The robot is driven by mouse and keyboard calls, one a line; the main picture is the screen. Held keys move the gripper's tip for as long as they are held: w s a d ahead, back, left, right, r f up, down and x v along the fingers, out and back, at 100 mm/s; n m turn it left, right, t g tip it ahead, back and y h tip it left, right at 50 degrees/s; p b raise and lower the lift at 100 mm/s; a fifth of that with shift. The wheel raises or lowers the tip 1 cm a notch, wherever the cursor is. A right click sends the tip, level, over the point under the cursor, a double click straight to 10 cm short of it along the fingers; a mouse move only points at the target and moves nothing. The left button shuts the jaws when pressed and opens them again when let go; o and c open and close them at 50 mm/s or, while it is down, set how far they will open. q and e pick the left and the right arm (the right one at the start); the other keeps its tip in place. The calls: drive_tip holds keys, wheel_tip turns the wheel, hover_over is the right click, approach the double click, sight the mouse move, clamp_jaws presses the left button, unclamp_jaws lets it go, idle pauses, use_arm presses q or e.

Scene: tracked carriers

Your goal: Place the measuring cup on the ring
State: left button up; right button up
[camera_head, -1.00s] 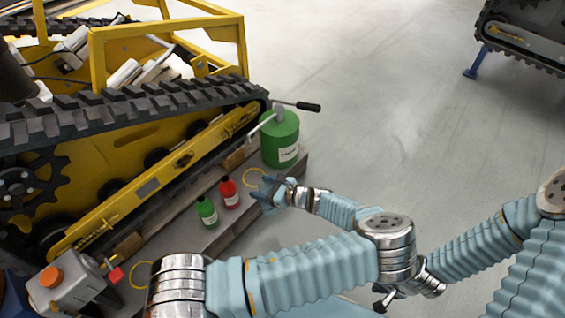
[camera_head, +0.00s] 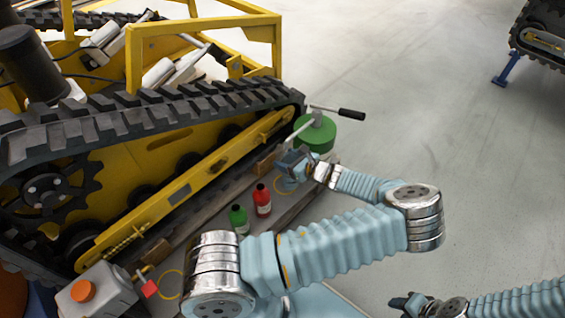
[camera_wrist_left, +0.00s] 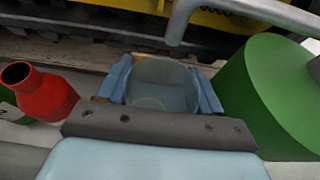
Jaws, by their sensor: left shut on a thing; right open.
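My left gripper (camera_head: 293,164) is shut on the clear measuring cup, beside the green can at the far end of the wooden board. In the left wrist view the see-through measuring cup (camera_wrist_left: 162,84) sits between the blue fingers. In the left wrist view a yellow arc shows through the cup. I cannot tell how high the cup is above the board. My right gripper (camera_head: 410,303) is open and empty, low in the head view over the floor.
A green can (camera_head: 318,135) with a pump handle (camera_wrist_left: 240,12) stands close beside the left gripper. A red bottle (camera_head: 262,199) and a green bottle (camera_head: 238,219) stand nearer. The yellow tracked carrier (camera_head: 150,165) borders the board.

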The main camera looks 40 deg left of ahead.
use_arm(q)
drive_tip(key=shift+w+a, duration=0.1)
drive_tip(key=shift+a, duration=1.05)
drive_tip(key=shift+a+f, duration=0.15)
drive_tip(key=shift+f+b, duration=0.35)
drive_tip(key=shift+f, duration=1.25)
drive_tip(key=o, duration=1.4)
drive_tip(key=shift+f, duration=0.1)
drive_tip(key=shift+c, duration=0.2)
drive_tip(key=w+p+v, duration=0.1)
drive_tip(key=v, duration=1.1)
drive_tip(key=shift+s, duration=0.45)
